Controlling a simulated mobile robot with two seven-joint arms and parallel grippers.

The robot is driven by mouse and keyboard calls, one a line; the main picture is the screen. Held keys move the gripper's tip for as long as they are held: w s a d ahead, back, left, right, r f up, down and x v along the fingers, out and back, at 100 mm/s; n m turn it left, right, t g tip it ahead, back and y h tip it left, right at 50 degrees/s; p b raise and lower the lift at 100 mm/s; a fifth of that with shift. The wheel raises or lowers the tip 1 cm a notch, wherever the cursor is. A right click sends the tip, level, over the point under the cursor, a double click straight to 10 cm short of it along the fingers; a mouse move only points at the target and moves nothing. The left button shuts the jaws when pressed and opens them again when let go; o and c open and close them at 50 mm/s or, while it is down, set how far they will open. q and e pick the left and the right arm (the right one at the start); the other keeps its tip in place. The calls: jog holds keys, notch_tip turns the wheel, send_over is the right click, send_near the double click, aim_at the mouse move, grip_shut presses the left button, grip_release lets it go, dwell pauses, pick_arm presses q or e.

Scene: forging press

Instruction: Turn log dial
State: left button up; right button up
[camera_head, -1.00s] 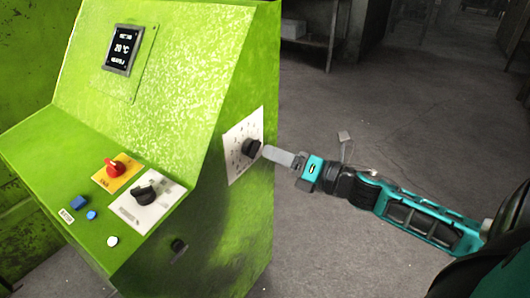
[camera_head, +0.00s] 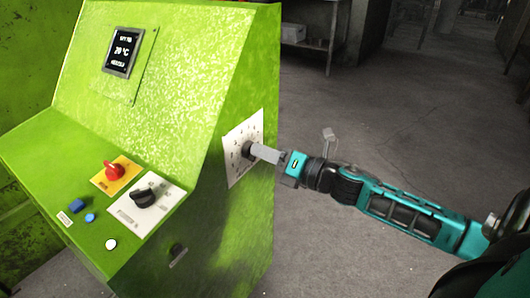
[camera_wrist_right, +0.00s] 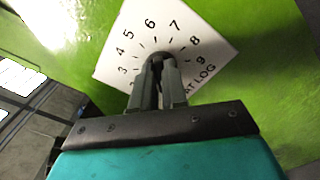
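The log dial (camera_head: 247,149) is a black knob on a white numbered plate (camera_head: 236,135) on the right side face of the green console. In the right wrist view its plate (camera_wrist_right: 205,30) shows digits and part of the words "AT LOG". My right gripper (camera_head: 256,152) is at the dial. In the right wrist view the gripper's fingers (camera_wrist_right: 158,80) lie close on both sides of the dark knob (camera_wrist_right: 158,62), with only a narrow gap between them; they appear shut on it and hide most of it. My left gripper is not in view.
A small black fitting (camera_head: 178,252) is low on the side face. Open floor (camera_head: 400,130) lies to the right.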

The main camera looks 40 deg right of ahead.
grip_shut()
jog(key=m+p, duration=0.3)
jog(key=m, duration=0.1)
jog(key=m+p, duration=0.3)
jog(key=m, duration=0.1)
jog(key=m+p, duration=0.3)
jog(key=m, duration=0.1)
jog(key=shift+d+f+p, duration=0.1)
jog(key=shift+f+p, duration=0.2)
jog(key=shift+p, duration=0.1)
dwell(0.5)
